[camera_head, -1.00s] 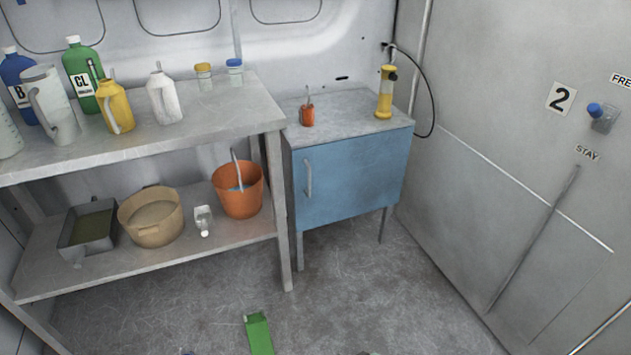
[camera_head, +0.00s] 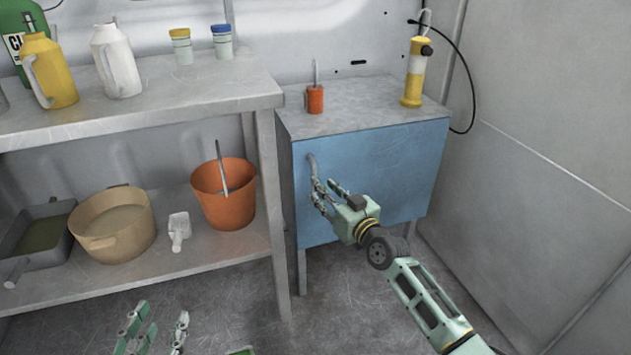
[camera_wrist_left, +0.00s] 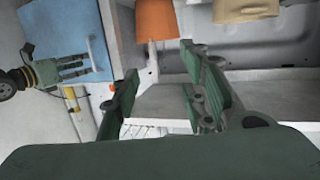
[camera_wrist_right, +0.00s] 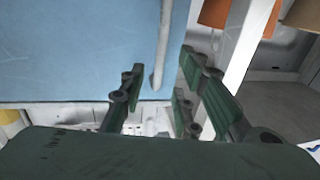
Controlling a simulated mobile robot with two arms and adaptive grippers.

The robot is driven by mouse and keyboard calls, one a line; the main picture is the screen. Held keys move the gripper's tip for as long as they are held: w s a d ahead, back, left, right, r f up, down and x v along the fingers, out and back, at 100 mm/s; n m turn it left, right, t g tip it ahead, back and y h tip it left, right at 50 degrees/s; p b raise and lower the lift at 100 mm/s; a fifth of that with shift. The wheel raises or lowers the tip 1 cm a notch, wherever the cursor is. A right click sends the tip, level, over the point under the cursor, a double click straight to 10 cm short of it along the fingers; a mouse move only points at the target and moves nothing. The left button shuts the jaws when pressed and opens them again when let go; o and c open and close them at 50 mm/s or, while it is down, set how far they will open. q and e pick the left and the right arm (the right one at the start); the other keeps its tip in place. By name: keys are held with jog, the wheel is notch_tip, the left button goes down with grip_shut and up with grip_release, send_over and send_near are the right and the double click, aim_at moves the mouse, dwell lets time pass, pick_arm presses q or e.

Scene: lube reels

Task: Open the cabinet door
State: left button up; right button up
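The cabinet's blue door (camera_head: 385,175) faces me in the head view and looks shut. Its pale upright handle (camera_head: 312,168) is near the door's left edge. My right gripper (camera_head: 326,190) is open in front of the handle's lower part. In the right wrist view the handle (camera_wrist_right: 162,50) runs down toward the gap between the open fingers (camera_wrist_right: 155,88); I cannot tell if they touch it. My left gripper (camera_head: 152,330) is open and empty, low at the front left of the head view. It also shows in the left wrist view (camera_wrist_left: 160,70).
A metal shelf (camera_head: 200,100) with jugs and containers stands left of the cabinet. An orange bucket (camera_head: 226,208) sits on its lower level. A yellow tool (camera_head: 416,75) and a small orange can (camera_head: 315,99) stand on the cabinet top. A wall closes the right side.

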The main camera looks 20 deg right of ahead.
jog(key=b+x, duration=0.2)
jog(key=x, duration=0.3)
jog(key=shift+w+a+f, duration=0.1)
jog(key=shift+w+f, duration=0.05)
jog(key=shift+w, duration=0.25)
pick_arm(q)
notch_tip(320, 180, up, 12)
jog(key=d+t+h, duration=0.1)
jog(key=t+h, duration=0.1)
jog(key=t, duration=0.4)
jog(key=shift+d, duration=0.3)
pick_arm(e)
jog(key=shift+w+a, duration=0.1)
jog(key=shift+w, duration=0.15)
pick_arm(q)
jog(key=shift+f, duration=0.1)
pick_arm(e)
grip_shut()
